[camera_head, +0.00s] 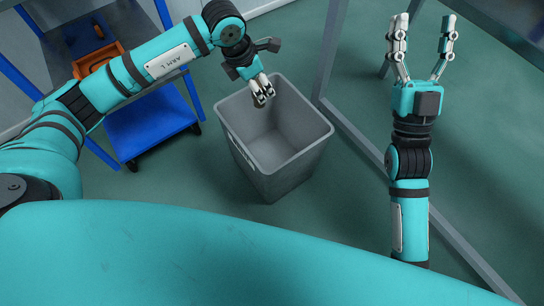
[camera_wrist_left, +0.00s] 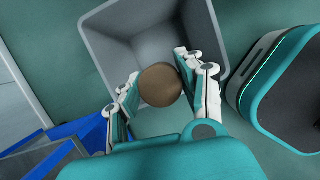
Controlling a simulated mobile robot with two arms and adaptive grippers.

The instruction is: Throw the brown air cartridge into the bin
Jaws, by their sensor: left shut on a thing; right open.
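The brown air cartridge (camera_wrist_left: 160,85) shows as a round brown end between the fingers of my left gripper (camera_wrist_left: 156,88) in the left wrist view. The left gripper (camera_head: 262,92) is shut on it. In the head view the cartridge (camera_head: 259,100) is a small brown spot at the fingertips, mostly hidden by them. The grey bin (camera_head: 269,172) stands on the floor in the middle. The left gripper holds the cartridge over the bin's opening, near its upper-left rim. The bin (camera_wrist_left: 100,42) fills the top of the left wrist view. My right gripper (camera_head: 425,30) is open and empty, right of the bin.
A blue cart (camera_head: 150,128) stands left of the bin, with an orange tray (camera_head: 98,60) on its upper level. A grey metal frame (camera_head: 350,130) runs close along the bin's right side. The green floor around the bin is mostly clear.

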